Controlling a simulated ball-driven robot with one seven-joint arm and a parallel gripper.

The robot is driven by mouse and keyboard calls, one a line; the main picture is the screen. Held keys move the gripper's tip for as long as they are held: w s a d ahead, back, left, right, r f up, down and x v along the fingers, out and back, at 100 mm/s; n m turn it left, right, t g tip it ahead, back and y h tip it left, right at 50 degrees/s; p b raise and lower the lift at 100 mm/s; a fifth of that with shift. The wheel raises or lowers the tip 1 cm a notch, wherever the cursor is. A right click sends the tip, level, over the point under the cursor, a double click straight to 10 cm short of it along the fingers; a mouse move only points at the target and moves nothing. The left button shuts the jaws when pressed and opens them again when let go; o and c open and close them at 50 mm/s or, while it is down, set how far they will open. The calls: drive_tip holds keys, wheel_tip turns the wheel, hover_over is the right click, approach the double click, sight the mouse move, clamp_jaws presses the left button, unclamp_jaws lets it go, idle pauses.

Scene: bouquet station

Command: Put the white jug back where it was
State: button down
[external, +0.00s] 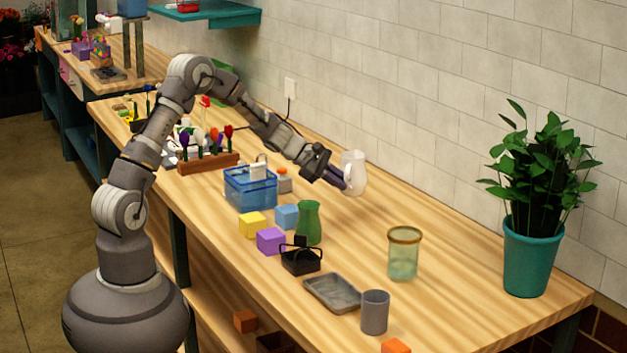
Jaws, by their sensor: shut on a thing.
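The white jug (354,172) is near the back of the wooden table, by the tiled wall. My gripper (341,179) reaches it from the left and is shut on it. The jug looks upright. I cannot tell whether its base touches the table or hangs a little above it. The gripper hides part of the jug's left side.
In front stand a blue basket (250,190), a green vase (308,222), colored blocks (270,240), a black basket (301,261), a grey tray (332,292), a grey cup (375,312) and a glass jar (403,254). A potted plant (530,250) stands right. Table around the jug is clear.

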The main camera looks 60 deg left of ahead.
wheel_tip(320, 180, down, 5)
drive_tip(key=shift+f+b, duration=0.1)
drive_tip(key=shift+b, duration=1)
drive_tip(key=shift+f, duration=0.1)
drive_tip(key=c, duration=1.2)
unclamp_jaws()
